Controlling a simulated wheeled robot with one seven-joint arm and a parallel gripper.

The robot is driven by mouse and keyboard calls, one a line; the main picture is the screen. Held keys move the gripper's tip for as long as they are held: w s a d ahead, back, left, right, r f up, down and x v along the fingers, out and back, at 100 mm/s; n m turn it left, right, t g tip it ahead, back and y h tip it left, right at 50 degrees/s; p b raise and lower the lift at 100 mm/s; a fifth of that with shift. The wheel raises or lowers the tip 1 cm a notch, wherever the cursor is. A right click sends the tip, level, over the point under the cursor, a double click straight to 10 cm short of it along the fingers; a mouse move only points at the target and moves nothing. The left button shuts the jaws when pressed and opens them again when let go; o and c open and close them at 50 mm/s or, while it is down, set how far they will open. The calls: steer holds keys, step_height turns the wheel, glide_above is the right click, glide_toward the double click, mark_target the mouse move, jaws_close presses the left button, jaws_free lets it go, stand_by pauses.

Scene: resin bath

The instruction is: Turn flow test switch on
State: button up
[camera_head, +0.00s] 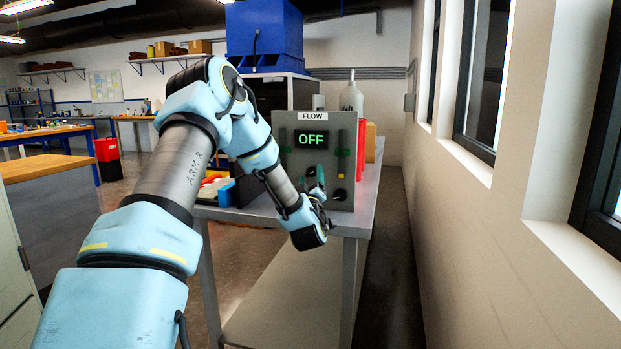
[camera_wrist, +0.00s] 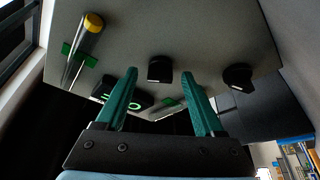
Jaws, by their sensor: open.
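The grey flow test box (camera_head: 290,165) stands on a metal table, with a "FLOW" label on top. Its display (camera_head: 311,139) reads "OFF" in green. My gripper (camera_head: 318,180) is at the lower front of the box, in front of its controls. In the wrist view, a black knob (camera_wrist: 160,69) appears between the tips of my open green fingers (camera_wrist: 158,76). I cannot tell whether they touch it. A second black knob (camera_wrist: 237,77) is to the right, outside the fingers. The display (camera_wrist: 121,99) is partly hidden behind the left finger.
A yellow-capped tube in green clips (camera_wrist: 88,38) is on the box face. A red object (camera_head: 361,150) and a pale bottle (camera_head: 351,97) stand beside and behind the box. A windowed wall (camera_head: 480,200) is on the right. Metal table (camera_head: 352,222) extends below.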

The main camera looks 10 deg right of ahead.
jaws_close()
stand_by(0.5)
steer(key=shift+f+m+b, duration=0.15)
steer(key=shift+m+b, duration=0.25)
steer(key=shift+b, duration=0.05)
steer(key=shift+f+m+h+b, duration=0.15)
steer(key=shift+m+h+b, duration=0.25)
steer(key=shift+m+b, duration=0.4)
steer(key=m+h+b, duration=0.1)
steer(key=m+b, duration=0.1)
steer(key=b, duration=0.1)
steer(key=shift+a+f+m+h+b, duration=0.1)
steer(key=shift+a+m+h+b, duration=0.05)
steer(key=shift+m+h+b, duration=0.2)
steer(key=m+h+b, duration=0.2)
steer(key=m+b, duration=0.1)
steer(key=m, duration=0.1)
steer(key=shift+w, duration=0.1)
steer(key=shift+a+r+m+g+h+b, duration=0.1)
steer(key=shift+m+g+h+b, duration=0.1)
steer(key=shift+m+b, duration=0.15)
steer(key=shift+r+m+g+h+b, duration=0.1)
steer(key=shift+m+g+b, duration=0.15)
steer(key=shift+m, duration=0.15)
